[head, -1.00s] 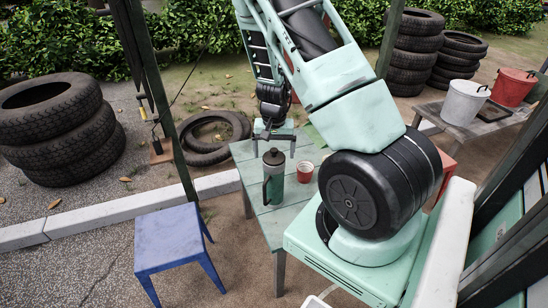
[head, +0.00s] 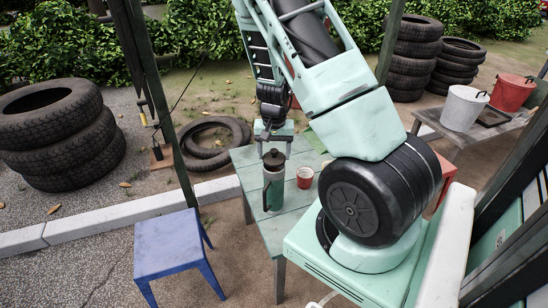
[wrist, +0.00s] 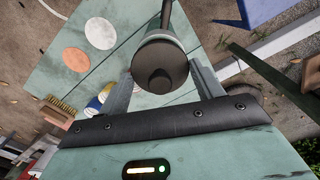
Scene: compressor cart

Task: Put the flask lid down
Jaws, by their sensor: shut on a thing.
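The flask (head: 273,188), green with a dark handle, stands upright on the pale green table (head: 262,220). Its dark lid (head: 274,158) is at the flask's top; no gap shows between them. In the wrist view the lid (wrist: 160,62) is a dark round cap with a central knob. My gripper (head: 273,150) is directly above the flask, pointing down. In the wrist view its fingers (wrist: 162,72) are shut on the lid, one on each side. The lid's seating on the flask cannot be told.
A red cup (head: 304,177) stands just right of the flask. The wrist view shows a brush (wrist: 60,108), a blue and yellow round thing (wrist: 93,108), and white (wrist: 100,33) and orange (wrist: 75,62) discs on the table. A blue stool (head: 168,240) stands at left.

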